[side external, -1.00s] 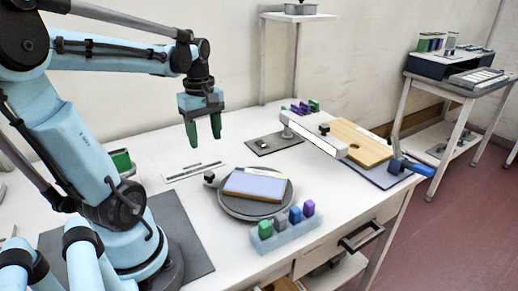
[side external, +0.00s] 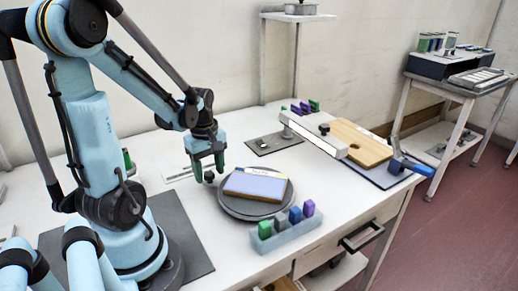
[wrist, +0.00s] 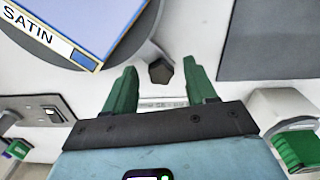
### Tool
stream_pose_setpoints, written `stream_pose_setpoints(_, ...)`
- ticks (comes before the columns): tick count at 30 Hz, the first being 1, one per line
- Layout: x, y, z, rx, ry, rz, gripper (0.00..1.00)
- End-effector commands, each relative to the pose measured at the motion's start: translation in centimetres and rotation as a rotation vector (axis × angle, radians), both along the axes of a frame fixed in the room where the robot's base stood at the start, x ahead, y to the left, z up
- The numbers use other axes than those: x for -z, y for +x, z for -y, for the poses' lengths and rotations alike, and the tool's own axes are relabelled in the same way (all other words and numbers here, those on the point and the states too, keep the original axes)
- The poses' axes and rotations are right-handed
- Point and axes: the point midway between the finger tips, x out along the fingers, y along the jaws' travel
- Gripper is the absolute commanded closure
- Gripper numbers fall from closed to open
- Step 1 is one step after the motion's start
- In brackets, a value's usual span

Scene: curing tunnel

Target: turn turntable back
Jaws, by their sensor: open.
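The turntable (side external: 229,207) is a round dark grey disc on the white table; its rim (wrist: 138,44) shows at upper left in the wrist view. A blue-lilac panel (side external: 252,187) with a wooden edge lies on it. In the wrist view the panel (wrist: 92,18) carries a label reading SATIN. A dark knob (side external: 209,177) sticks out at the turntable's left edge. My gripper (side external: 208,173), with green fingers, is open and low beside that edge. In the wrist view the knob (wrist: 160,71) appears between the fingertips; contact cannot be told.
A pale rack (side external: 285,234) with several coloured blocks stands close in front of the turntable. A grey plate (side external: 273,144) lies behind it. A white bar (side external: 313,134) and a wooden board (side external: 359,146) are at right. White table shows between them.

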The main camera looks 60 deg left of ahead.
Motion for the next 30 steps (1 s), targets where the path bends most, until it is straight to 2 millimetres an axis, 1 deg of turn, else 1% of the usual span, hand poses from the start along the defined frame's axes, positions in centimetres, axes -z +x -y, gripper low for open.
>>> stream_pose_setpoints(10, 0.25, -0.01, 0.01, 0.0, 0.0, 0.0, 0.44)
stream_pose_setpoints(11, 0.25, -0.01, 0.01, 0.0, 0.0, 0.0, 0.47)
stream_pose_setpoints(21, 0.23, -0.01, 0.01, 0.0, 0.0, 0.0, 0.99)
stream_pose_setpoints(22, 0.23, -0.01, 0.01, 0.0, 0.0, 0.0, 1.0)
stream_pose_setpoints(30, 0.22, -0.03, 0.02, -0.002, 0.0, 0.0, 1.0)
